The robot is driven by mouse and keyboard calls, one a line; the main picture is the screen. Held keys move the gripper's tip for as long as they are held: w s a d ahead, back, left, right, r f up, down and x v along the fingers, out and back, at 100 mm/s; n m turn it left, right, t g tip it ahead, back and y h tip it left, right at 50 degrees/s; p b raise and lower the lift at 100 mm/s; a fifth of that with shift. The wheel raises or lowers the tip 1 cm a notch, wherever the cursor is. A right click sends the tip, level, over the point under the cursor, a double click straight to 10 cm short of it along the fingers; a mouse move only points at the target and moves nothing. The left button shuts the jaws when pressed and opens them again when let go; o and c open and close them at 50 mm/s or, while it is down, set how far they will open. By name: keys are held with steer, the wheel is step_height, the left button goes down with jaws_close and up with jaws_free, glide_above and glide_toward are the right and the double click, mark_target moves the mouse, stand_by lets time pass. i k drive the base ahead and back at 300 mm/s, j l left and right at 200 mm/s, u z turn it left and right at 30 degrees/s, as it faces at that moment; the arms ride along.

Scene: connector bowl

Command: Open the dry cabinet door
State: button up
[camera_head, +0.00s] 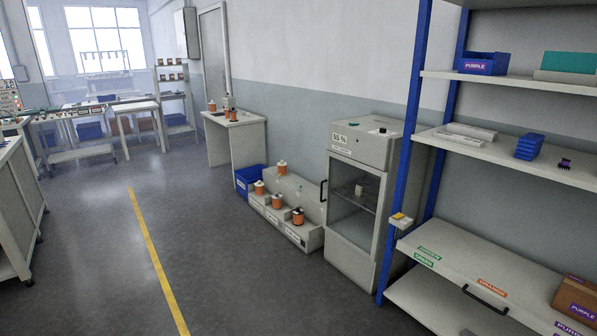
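The dry cabinet (352,262) stands on the floor against the wall, right of the picture's middle. It is a light grey box with a display on its upper front. Its door (354,200) has a dark glass pane and looks closed. A dark vertical handle (323,191) is at the door's left edge. A small pale object (359,190) shows on a shelf behind the glass. My gripper is not in view.
A blue-post shelf rack (413,110) stands close to the cabinet's right. A low stepped stand (284,210) with orange spools is at its left, beside a blue bin (245,180). The floor (225,265) in front is clear, with a yellow line (152,250).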

mark_target(372, 256)
steer(key=i, duration=2.2)
steer(key=i+l+u, duration=0.3)
steer(key=i, duration=0.35)
steer(key=i+l+u, duration=0.35)
steer(key=i, duration=0.3)
steer(key=i+l+u, duration=0.3)
steer(key=i, duration=0.3)
steer(key=l, duration=0.1)
